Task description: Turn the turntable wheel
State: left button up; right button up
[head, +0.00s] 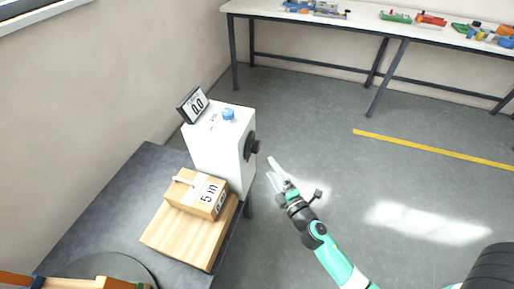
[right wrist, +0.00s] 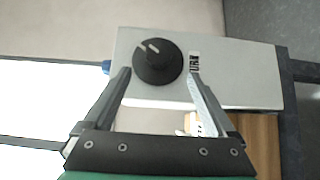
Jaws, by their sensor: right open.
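A black round knob (head: 252,146) sits on the side face of a white box (head: 222,150) that stands on the dark table. In the right wrist view the knob (right wrist: 157,62) has a pale pointer mark, and a partly hidden label reading like "TURN" is beside it. My right gripper (head: 271,170) is open and empty, pointing at the knob from the right, with a gap to it in the head view. In the right wrist view its fingertips (right wrist: 158,74) appear on either side of the knob. A dark round disc (head: 110,265) lies on the table at the lower left, partly cut off. My left gripper is out of view.
A small display reading 0.0 (head: 194,104) and a blue button (head: 228,114) are on top of the box. The floor (head: 330,170) right of the table is open.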

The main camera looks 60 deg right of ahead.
aim_at(258, 149)
jog(key=b+x, duration=0.1)
jog(key=x, duration=1.1)
jog(key=shift+r, duration=0.1)
jog(key=shift+a, duration=0.1)
